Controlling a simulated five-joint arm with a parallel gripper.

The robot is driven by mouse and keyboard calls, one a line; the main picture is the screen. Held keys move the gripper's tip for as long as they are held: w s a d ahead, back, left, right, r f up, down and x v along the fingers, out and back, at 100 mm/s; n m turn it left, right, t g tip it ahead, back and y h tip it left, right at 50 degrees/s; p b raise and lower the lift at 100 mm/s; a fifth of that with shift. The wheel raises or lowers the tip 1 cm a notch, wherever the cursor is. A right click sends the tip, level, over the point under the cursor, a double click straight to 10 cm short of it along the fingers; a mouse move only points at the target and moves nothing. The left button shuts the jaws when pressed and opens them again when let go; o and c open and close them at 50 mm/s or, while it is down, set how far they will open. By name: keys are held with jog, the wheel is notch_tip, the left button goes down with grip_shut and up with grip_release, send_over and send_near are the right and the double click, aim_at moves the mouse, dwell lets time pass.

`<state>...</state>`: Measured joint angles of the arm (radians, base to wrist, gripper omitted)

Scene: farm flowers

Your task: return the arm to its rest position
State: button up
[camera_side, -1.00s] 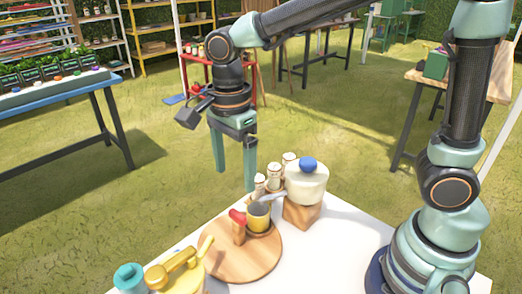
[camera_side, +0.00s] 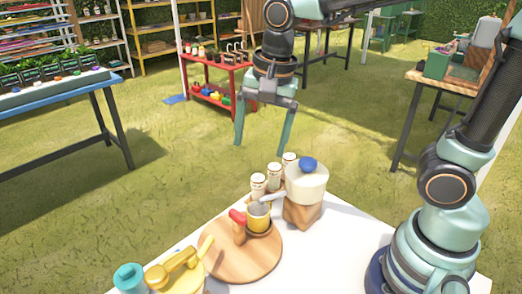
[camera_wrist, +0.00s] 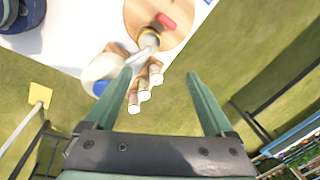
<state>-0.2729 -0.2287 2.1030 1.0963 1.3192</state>
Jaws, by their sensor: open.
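My gripper (camera_side: 261,146) hangs in the air with its two green fingers spread wide and pointing down. It is empty and appears above and behind the white table (camera_side: 335,250). In the wrist view the gripper (camera_wrist: 159,74) also shows open, with nothing held between the fingers. My arm reaches up and across from its base at the right, with its upper part cut off by the top of the side view.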

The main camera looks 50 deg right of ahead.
jog(key=shift+s+d+r+n+t+h, duration=0.1)
jog(key=shift+s+d+n+t, duration=0.55)
jog(key=shift+d+n, duration=1.15)
jog(key=shift+s+d+r+n+t+h, duration=0.15)
jog(key=shift+s+d+n+t, duration=0.5)
jog(key=shift+d+n, duration=1.1)
jog(key=shift+s+d+r+n+t+h, duration=0.1)
jog(key=shift+s+d+n+t, duration=0.75)
jog(key=shift+n, duration=1.6)
jog(key=shift+w+d+g, duration=0.15)
jog(key=shift+g, duration=0.2)
